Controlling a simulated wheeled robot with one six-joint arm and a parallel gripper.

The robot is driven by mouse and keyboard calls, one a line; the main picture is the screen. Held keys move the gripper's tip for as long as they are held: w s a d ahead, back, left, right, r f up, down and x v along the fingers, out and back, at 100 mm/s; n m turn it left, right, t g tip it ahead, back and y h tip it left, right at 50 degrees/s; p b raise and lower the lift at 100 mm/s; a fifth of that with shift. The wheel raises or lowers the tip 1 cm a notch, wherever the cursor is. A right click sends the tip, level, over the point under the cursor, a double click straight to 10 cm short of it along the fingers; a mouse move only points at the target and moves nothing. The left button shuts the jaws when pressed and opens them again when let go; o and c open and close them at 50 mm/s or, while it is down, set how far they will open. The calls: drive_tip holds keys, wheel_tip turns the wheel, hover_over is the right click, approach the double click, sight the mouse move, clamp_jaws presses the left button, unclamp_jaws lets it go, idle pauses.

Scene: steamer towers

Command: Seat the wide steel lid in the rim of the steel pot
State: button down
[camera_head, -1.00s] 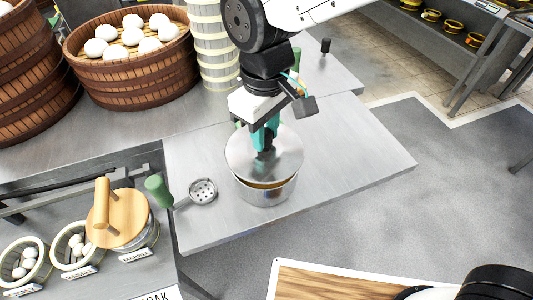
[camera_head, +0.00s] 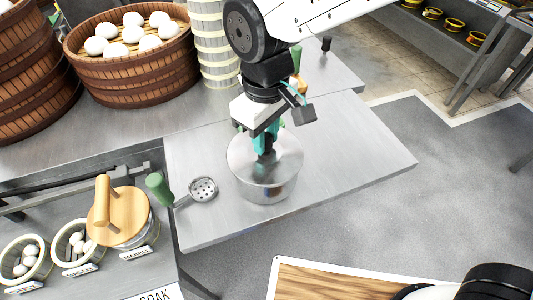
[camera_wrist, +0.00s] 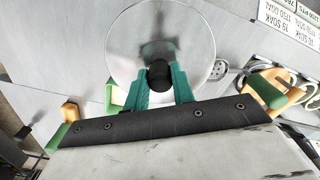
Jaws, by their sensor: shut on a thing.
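The wide steel lid (camera_head: 246,160) is a round shiny disc with a dark knob. It lies level over the mouth of the steel pot (camera_head: 264,190), which stands on the steel table. The lid appears to touch the rim; whether it sits fully inside it cannot be made out. My gripper (camera_head: 264,148) is above the lid with its green fingers shut on the knob. In the wrist view the gripper (camera_wrist: 160,82) holds the black knob, and the lid (camera_wrist: 190,40) hides the pot beneath.
A skimmer (camera_head: 203,190) with a green handle lies left of the pot. A glass jar with a wooden lid (camera_head: 118,215) and small baskets (camera_head: 70,240) stand at lower left. A large bamboo steamer (camera_head: 130,75) and a pale steamer tower (camera_head: 215,45) stand behind. The table's right side is clear.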

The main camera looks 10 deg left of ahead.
drive_tip(key=shift+f, duration=0.6)
idle(0.5)
drive_tip(key=c, duration=1.1)
unclamp_jaws()
drive_tip(key=shift+r, duration=3.9)
